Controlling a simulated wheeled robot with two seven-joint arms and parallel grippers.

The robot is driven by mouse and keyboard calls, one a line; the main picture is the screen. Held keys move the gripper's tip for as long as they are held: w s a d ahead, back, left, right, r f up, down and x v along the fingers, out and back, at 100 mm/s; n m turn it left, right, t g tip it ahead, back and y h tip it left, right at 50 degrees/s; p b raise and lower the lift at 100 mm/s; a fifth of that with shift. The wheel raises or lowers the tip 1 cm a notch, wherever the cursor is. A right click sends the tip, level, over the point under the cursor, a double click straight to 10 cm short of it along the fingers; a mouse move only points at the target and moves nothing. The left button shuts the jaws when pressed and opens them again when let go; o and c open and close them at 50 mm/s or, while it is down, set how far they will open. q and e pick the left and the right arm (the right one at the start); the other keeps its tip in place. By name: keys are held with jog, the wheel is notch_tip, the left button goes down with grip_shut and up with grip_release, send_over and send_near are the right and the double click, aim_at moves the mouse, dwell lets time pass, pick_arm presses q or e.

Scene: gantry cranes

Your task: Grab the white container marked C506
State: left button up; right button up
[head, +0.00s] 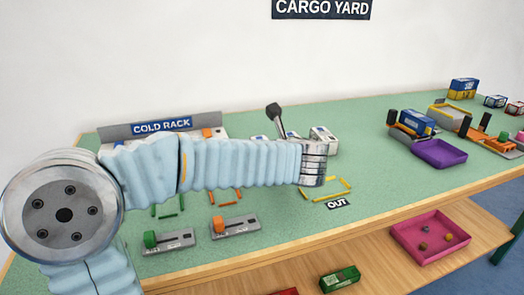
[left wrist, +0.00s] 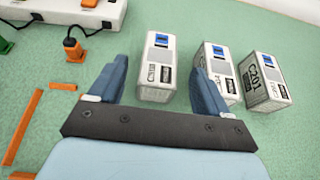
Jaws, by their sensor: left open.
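Three white containers stand in a row in the left wrist view. The left container (left wrist: 157,68) has blue and dark labels; its side marking starts with C, but the rest is too small to read surely. The middle container (left wrist: 216,75) is partly covered by a finger, and its code is unclear. The right container (left wrist: 264,80) reads C201. My left gripper (left wrist: 161,66) is open and empty, its blue fingers on either side of the left container's near end in the picture. Contact cannot be told. In the head view a white container (head: 323,137) shows behind my left arm, which hides the jaws.
Orange strips (left wrist: 18,128) mark the table. A yellow OUT outline (head: 345,184) lies at the front. A purple tray (head: 440,153) sits at right. Green table is clear between.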

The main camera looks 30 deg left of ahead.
pick_arm(q)
jog(key=x, duration=0.6)
jog(key=shift+a, duration=0.15)
jog(key=c, duration=1.1)
